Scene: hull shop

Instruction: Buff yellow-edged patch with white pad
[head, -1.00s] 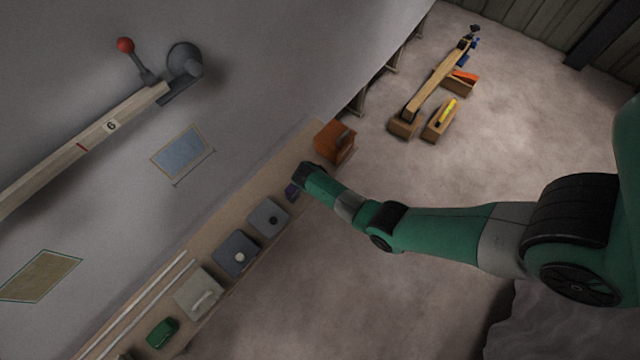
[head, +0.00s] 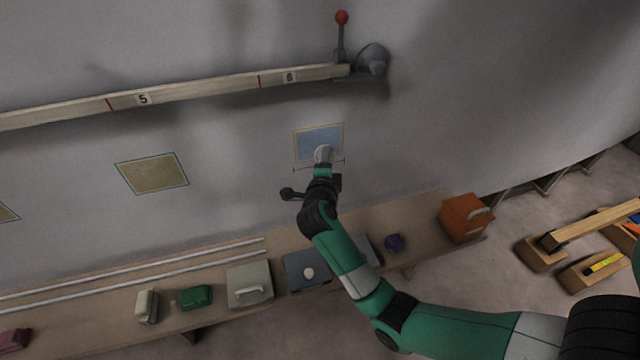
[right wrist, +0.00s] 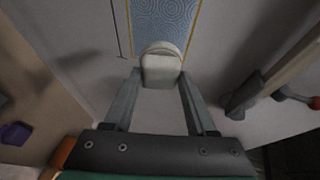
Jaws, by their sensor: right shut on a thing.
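The yellow-edged patch (head: 319,138) is a blue-grey rectangle on the grey hull wall; its swirled surface and yellow edge also show at the top of the right wrist view (right wrist: 168,18). My right gripper (head: 322,172) is shut on the white pad (head: 322,153). The pad overlaps the lower part of the patch in the head view. In the right wrist view the pad (right wrist: 161,66) sits between the two fingertips, in front of the patch's lower end. I cannot tell whether it touches the surface. My left gripper is not in view.
A green-edged tan patch (head: 152,173) lies left on the wall. A numbered wooden batten (head: 200,90) ends at a red-knobbed lever (head: 341,45) above. The bench below holds a green block (head: 196,297), a handled grey box (head: 249,286), a purple object (head: 393,242) and an orange box (head: 464,217).

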